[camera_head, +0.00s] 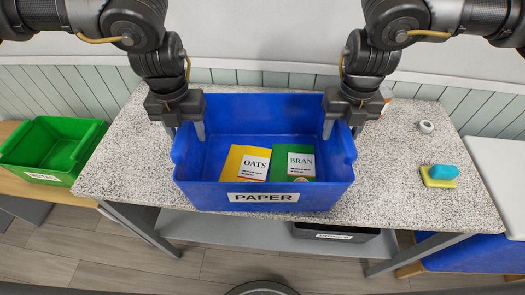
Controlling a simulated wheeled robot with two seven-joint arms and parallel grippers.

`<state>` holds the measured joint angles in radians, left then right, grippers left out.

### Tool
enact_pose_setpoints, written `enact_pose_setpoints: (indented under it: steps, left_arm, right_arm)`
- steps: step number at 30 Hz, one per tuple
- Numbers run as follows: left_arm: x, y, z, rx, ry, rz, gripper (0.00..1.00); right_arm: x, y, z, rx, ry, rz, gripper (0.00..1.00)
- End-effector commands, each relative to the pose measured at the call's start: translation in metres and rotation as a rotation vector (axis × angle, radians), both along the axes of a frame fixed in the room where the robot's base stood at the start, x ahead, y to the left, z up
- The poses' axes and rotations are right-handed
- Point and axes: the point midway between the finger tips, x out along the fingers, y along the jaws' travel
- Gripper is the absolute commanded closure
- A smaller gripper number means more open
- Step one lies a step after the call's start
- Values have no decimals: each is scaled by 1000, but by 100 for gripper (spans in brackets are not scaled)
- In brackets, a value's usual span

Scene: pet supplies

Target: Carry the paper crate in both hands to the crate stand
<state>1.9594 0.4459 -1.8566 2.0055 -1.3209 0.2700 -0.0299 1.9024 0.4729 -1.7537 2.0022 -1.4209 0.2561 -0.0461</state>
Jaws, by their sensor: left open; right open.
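The paper crate (262,198) is a blue open box with a white PAPER label, sitting upright on a speckled table. In it are a yellow OATS box (233,160) and a green BRAN box (300,163). My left gripper (187,130) is open at the crate's left wall, its finger reaching down beside the wall. My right gripper (342,128) is open at the right wall in the same way. Whether the fingers touch the walls cannot be told. I cannot tell which thing is the crate stand.
A green crate (52,148) stands on a wooden surface at the left. A yellow and teal sponge (439,175) and a small white round thing (426,127) lie on the table's right. A dark box (336,233) is on the lower shelf. A blue bin (475,255) is at the lower right.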

Motion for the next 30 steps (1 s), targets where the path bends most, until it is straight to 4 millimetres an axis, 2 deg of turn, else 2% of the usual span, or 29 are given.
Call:
enact_pose_setpoints:
  steps: [12, 24, 30]
  left_arm:
    - [0, 0, -7, 0, 0, 0, 51]
    - [0, 0, -6, 0, 0, 1, 100]
    - [0, 1, -6, 1, 0, 1, 100]
  right_arm:
    - [0, 0, -6, 0, -1, 0, 51]
    - [0, 0, -6, 0, -1, 0, 100]
    - [0, 0, -6, 0, -1, 0, 100]
